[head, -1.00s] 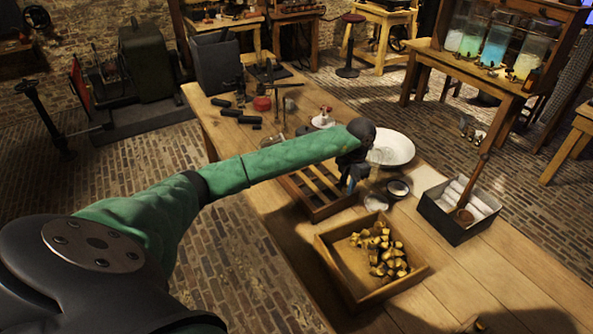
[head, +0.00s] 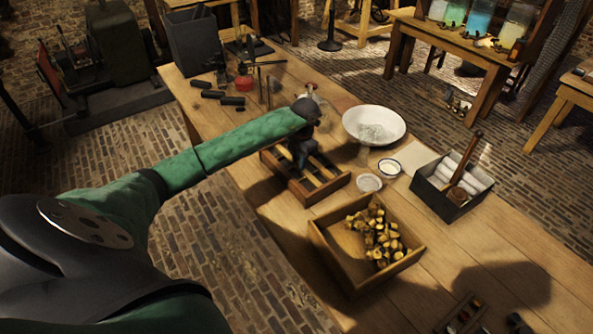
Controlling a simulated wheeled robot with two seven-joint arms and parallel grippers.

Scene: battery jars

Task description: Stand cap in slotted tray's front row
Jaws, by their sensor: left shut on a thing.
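The slotted tray (head: 331,191) is a wooden tray with dark slots between light slats, on the table at the middle of the head view. My left gripper (head: 302,161) points down over the tray's back part and hides some of its slats. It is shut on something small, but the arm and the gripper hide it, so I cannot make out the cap. Whether the held thing touches the tray cannot be told. My right gripper is not in view.
A wooden box (head: 343,276) of brass pieces stands in front of the tray. To its right are a white basin (head: 391,121), small dishes (head: 369,183) and a dark box (head: 437,197) with white rolls. Black cylinders (head: 211,94) lie at the back left.

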